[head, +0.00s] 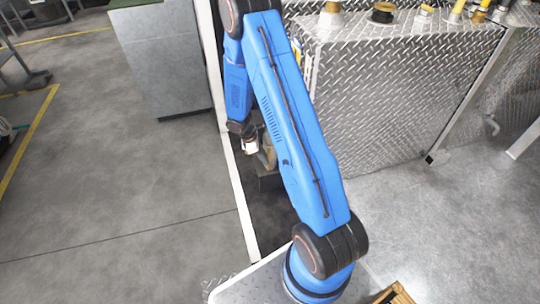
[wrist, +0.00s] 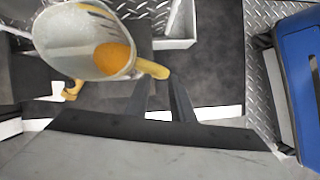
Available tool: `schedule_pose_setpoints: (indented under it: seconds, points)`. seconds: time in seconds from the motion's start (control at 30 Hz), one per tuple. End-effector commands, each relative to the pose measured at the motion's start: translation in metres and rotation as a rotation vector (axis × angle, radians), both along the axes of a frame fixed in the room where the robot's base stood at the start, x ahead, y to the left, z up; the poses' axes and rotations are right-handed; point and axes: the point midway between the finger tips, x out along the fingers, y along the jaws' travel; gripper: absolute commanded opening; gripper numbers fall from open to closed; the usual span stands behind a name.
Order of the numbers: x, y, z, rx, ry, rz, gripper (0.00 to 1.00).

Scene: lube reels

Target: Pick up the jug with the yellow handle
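The jug (wrist: 75,40) shows in the upper left of the wrist view, seen into its wide grey mouth with an orange patch inside. A yellow handle-like part (wrist: 152,69) sticks out on its right, and another yellow part (wrist: 72,90) shows below it. In the head view a tan shape (head: 268,152), likely the jug, is partly hidden by my arm.
A diamond-plate metal counter (head: 370,100) with several caps and fittings on top is at the right. A grey cabinet (head: 165,65) stands behind on the left.

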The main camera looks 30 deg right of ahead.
Motion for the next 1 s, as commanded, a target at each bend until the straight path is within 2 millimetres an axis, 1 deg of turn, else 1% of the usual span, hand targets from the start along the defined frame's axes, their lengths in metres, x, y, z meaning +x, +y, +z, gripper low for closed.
schedule_pose_setpoints:
  seconds: [0.2, 0.33, 0.47, 0.67, 0.7, 0.77, 0.8, 1.0]
  points:
    - [-0.01, -0.01, -0.026, 0.001, 0.003, 0.0, 0.22]
    - [-0.012, -0.015, -0.039, 0.001, 0.002, -0.001, 0.22]
    - [-0.012, -0.017, -0.044, 0.0, 0.0, -0.001, 0.22]
    - [-0.012, -0.017, -0.044, 0.0, 0.0, -0.001, 0.22]
    - [-0.012, -0.017, -0.044, 0.0, 0.0, -0.001, 0.17]
    - [-0.012, -0.017, -0.044, 0.0, 0.0, -0.001, 0.03]
    - [-0.012, -0.017, -0.044, 0.0, 0.0, -0.001, 0.0]
    - [-0.012, -0.017, -0.044, 0.0, 0.0, -0.001, 0.0]
